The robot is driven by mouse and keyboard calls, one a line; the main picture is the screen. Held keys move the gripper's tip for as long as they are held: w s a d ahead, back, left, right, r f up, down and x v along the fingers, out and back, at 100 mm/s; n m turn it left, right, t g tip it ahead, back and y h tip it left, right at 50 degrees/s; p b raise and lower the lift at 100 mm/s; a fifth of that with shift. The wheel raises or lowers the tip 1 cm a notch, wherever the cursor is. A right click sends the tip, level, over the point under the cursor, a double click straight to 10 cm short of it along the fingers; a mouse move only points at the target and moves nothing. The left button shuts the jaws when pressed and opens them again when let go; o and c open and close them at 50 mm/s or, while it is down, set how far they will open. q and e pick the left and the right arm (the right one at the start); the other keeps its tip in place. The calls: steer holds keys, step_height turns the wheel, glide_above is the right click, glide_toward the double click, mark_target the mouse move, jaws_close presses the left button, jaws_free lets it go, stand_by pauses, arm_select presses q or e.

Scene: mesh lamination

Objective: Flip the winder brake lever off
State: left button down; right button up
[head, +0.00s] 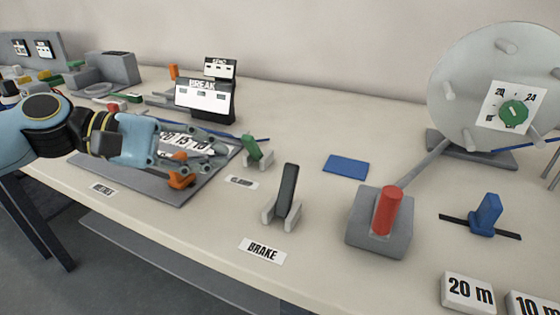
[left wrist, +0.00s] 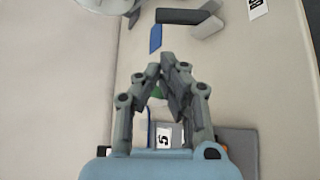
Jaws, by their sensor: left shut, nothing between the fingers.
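The brake lever (head: 288,185) is a dark grey handle standing nearly upright in a light grey bracket (head: 281,213). A white BRAKE label (head: 262,250) lies in front of it. The dark lever (left wrist: 180,17) also shows near the top of the left wrist view. My left gripper (head: 236,143) is shut and empty, above the grey board at the left of the lever. Its fingertips (left wrist: 168,60) come together in the left wrist view, apart from the lever. My right gripper is not in view.
A green lever (head: 257,150) stands close to my left fingertips. A grey box with a red handle (head: 388,210), a blue switch (head: 486,214) and a large disc (head: 490,75) are at the right. A flat blue pad (head: 346,166) lies behind the brake lever.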

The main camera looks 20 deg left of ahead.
mark_target(287, 191)
arm_select(q)
steer(key=shift+w+d+f, duration=0.2)
steer(key=shift+w+d, duration=0.15)
steer(key=shift+d, duration=0.25)
steer(key=b+x, duration=0.1)
steer(key=x, duration=0.7)
steer(key=shift+w+d+f, duration=0.15)
steer(key=shift+d, duration=0.1)
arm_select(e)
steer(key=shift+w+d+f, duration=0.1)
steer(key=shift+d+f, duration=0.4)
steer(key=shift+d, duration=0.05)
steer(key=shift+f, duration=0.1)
